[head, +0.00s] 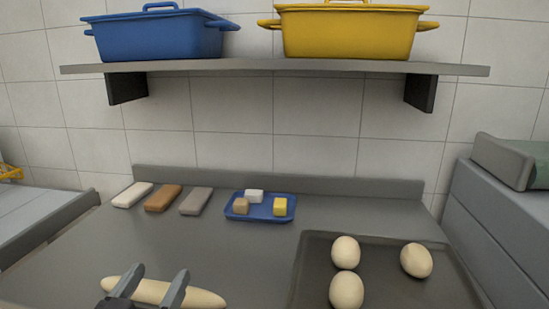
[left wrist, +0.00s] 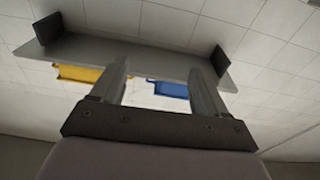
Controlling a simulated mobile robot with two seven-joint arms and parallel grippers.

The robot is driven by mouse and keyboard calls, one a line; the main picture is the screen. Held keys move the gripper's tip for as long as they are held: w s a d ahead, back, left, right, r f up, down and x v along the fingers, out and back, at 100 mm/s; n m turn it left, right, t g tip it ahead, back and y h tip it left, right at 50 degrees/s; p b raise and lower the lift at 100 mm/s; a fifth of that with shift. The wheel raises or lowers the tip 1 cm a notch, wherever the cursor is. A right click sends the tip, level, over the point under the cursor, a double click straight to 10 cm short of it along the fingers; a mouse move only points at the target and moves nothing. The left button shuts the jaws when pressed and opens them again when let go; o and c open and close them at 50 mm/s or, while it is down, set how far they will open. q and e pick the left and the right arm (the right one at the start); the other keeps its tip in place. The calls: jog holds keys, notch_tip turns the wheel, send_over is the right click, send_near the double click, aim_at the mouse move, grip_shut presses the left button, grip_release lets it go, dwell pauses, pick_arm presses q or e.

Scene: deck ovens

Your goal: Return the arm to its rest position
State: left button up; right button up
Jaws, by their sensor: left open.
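My left gripper (head: 158,277) is at the bottom left of the head view, its two fingers apart. It overlaps a long pale dough piece (head: 203,298) in the picture. My right gripper is not in view.
A dark tray (head: 304,271) holds three dough balls. A blue tray (head: 263,213) carries small blocks beside several bars (head: 163,197). A shelf (head: 275,67) above bears a blue pot (head: 155,38) and a yellow pot (head: 348,36). The middle counter is clear.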

pick_arm(q)
jog(key=s+a+f+n+g+y, duration=0.1)
jog(key=s+a+f+g+y, duration=0.2)
jog(key=f, duration=0.4)
jog(key=s+a+f+g, duration=0.1)
jog(key=s+f+g, duration=0.3)
jog(key=f, duration=0.3)
jog(key=s+f+m+g, duration=0.1)
jog(key=s+f+g, duration=0.35)
jog(key=s, duration=0.35)
jog(key=s+f+m+g, duration=0.1)
jog(key=s+f+g, duration=0.35)
jog(key=s, duration=0.25)
jog(key=w+d+f+t+h, duration=0.2)
jog(key=w+f+t, duration=0.4)
jog(key=f, duration=0.3)
jog(key=shift+w+f+t+h, duration=0.3)
jog(key=shift+w+t, duration=0.1)
jog(key=shift+t, duration=0.4)
jog(key=shift+r, duration=0.1)
